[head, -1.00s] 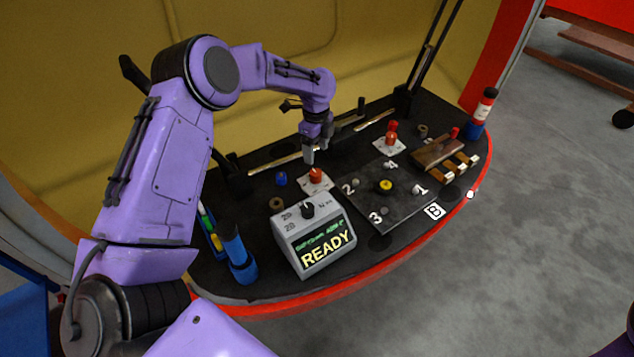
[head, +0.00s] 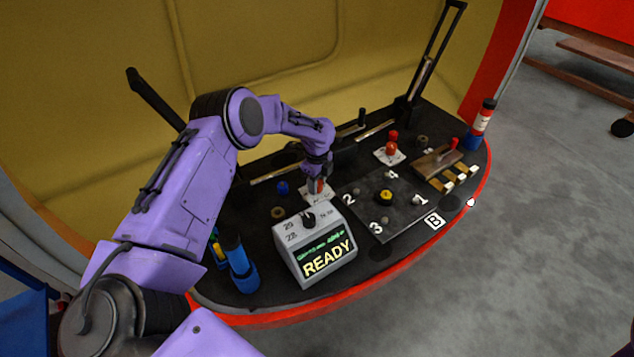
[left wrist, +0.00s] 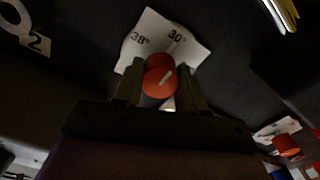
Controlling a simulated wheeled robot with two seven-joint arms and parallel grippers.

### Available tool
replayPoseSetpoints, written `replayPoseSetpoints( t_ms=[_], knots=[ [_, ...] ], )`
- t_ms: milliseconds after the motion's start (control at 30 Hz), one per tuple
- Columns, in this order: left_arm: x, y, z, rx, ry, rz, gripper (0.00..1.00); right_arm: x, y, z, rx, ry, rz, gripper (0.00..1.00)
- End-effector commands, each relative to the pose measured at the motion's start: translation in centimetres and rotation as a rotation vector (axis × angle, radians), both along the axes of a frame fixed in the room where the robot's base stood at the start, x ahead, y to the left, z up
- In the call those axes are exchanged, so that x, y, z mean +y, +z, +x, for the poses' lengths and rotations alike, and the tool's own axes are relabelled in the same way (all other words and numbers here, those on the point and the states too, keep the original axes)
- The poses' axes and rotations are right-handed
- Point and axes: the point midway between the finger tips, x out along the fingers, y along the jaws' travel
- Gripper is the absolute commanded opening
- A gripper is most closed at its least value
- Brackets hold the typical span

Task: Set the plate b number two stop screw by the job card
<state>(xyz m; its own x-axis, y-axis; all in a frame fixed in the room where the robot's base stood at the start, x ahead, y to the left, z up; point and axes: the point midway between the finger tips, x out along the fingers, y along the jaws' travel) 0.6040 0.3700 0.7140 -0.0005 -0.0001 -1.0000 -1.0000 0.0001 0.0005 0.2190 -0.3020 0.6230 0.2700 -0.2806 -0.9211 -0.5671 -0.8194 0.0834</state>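Plate B (head: 405,212) is a dark plate numbered 1 to 4 with a yellow-topped knob (head: 385,197) at its middle; its label B (head: 435,221) is on the front side. The number two stop screw (head: 356,189) is a small grey piece beside the 2. A pale ring and a 2 also show in the left wrist view (left wrist: 18,18). My left gripper (head: 317,188) is down at a red knob (left wrist: 160,78) on a white card (left wrist: 165,38) marked 38° and 30°. Its fingers stand either side of the knob, with slight gaps visible. My right gripper is out of view.
A grey box (head: 318,250) reading READY, with a black dial, stands in front of the left gripper. A blue holder (head: 238,265) is to its left. A second red knob (head: 391,148), a brown block (head: 438,162) and a red-and-blue bottle (head: 481,125) stand farther right.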

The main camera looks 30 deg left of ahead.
Motion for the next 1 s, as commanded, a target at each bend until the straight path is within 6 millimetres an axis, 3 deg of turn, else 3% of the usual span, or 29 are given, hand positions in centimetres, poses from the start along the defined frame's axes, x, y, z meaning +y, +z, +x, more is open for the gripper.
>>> replayPoseSetpoints(
  t_ms=[467, 1000],
  knots=[
    [0.05, 0.11, 0.05, -0.001, 0.080, 0.001, 0.10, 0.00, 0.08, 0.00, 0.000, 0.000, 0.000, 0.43],
    [0.05, 0.17, 0.09, -0.003, 0.545, 0.002, 0.10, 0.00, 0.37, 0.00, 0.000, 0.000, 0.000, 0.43]
  ],
)
